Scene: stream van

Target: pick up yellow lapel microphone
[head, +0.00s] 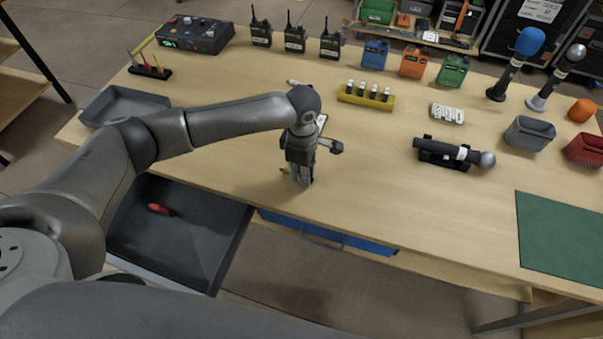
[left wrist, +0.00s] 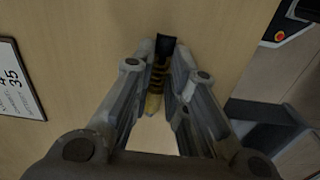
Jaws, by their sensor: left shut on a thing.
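My left gripper (head: 302,182) points down at the table near its front edge, at the middle of the head view. It is shut on the yellow lapel microphone (left wrist: 155,84). In the left wrist view the microphone lies between the fingers, yellow with dark bands and a black end. In the head view only a small yellow bit (head: 285,170) shows beside the fingers. I cannot tell whether the microphone still touches the table. My right gripper is not in view.
A dark grey tray (head: 225,256) with a red item (head: 160,209) lies at the front left. A yellow holder (head: 352,99) stands behind the gripper. A handheld microphone (head: 450,152) rests on a black cradle to the right. The wooden table (head: 390,205) is clear between.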

